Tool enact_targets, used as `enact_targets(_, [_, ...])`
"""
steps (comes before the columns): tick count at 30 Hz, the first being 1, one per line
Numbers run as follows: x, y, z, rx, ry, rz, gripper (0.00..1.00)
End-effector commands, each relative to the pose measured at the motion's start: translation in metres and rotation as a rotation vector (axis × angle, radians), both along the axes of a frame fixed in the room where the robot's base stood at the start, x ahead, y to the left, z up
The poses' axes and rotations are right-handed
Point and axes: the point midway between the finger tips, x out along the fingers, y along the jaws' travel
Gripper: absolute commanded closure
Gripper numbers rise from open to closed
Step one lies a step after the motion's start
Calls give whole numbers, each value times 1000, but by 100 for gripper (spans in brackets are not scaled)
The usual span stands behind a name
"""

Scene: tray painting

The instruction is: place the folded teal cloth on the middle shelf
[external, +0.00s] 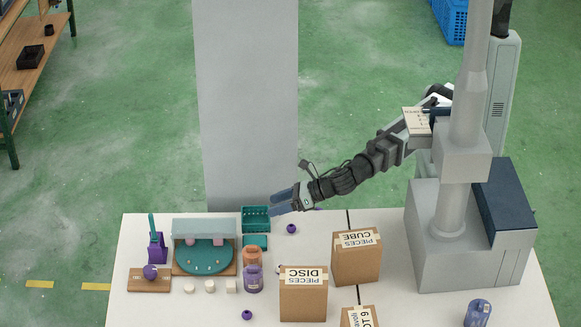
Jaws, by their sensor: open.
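A small flat teal piece (262,241), which looks like the folded teal cloth, lies on the white table just in front of a dark teal crate-like holder (243,225). My gripper (276,204) is open above the table's back edge, just right of the holder and up and right of the teal piece. Nothing shows between its fingers. I cannot tell which thing carries the middle shelf; a wooden shelf unit (30,72) stands on the floor at the far upper left, partly cut off.
A round teal tray piece (205,257), an orange bottle (253,257) and a purple bottle (254,281) stand at the left. Cardboard boxes (357,258) (304,297) fill the middle front. A grey pillar (246,100) rises behind the table. Small purple knobs (291,229) lie about.

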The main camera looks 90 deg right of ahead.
Motion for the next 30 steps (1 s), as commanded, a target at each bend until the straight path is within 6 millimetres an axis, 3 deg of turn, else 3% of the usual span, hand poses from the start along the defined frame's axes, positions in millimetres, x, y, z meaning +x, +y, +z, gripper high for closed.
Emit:
enact_targets(4, [-3,6,6,34,126,-7,23])
enact_targets(12, [-27,12,-31,-92,363,80,23])
enact_targets(18, [-31,8,-36,-194,392,129,23])
enact_targets(23, [-23,9,-44,-217,392,142,23])
enact_targets(30, [7,9,-73,-215,390,141,23])
